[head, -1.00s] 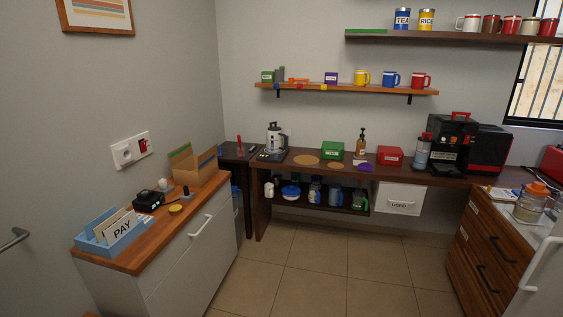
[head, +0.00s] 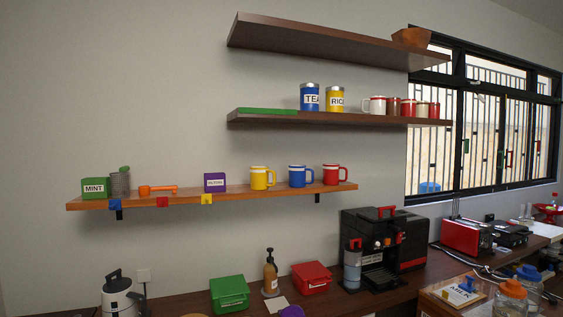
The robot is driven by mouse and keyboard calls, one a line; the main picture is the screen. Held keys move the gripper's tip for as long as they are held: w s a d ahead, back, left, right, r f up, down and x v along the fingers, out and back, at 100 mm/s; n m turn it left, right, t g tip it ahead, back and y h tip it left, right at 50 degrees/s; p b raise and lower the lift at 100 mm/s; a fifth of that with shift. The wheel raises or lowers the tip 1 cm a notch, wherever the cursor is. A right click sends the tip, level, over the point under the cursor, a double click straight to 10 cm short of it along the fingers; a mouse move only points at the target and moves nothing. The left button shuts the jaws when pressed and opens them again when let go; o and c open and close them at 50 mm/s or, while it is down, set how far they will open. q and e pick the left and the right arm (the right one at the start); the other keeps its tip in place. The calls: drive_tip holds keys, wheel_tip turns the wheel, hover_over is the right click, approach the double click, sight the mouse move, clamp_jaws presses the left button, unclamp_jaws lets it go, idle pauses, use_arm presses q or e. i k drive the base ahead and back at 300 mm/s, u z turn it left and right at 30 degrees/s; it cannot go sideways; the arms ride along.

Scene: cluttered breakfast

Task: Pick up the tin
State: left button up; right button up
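On the middle dark shelf (head: 350,120) stand a blue tin labelled TEA (head: 310,97) and a yellow tin labelled RICE (head: 335,99), side by side and upright. Both have pale lids. A grey metal container (head: 120,184) with something green at its top stands on the lower wooden shelf, beside the green MINT box (head: 94,188). I cannot tell whether it counts as a tin. Neither of my grippers is in view.
A green flat item (head: 267,111) lies left of the tins; several mugs (head: 377,105) stand to their right. The upper shelf (head: 310,42) overhangs them. Below, the lower shelf (head: 230,196) holds more mugs. The counter has a coffee machine (head: 385,245), a red box (head: 311,278) and a green box (head: 229,293).

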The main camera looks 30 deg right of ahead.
sight(334, 100)
drive_tip(key=z, duration=0.45)
drive_tip(key=i, duration=1.45)
drive_tip(key=z, duration=0.45)
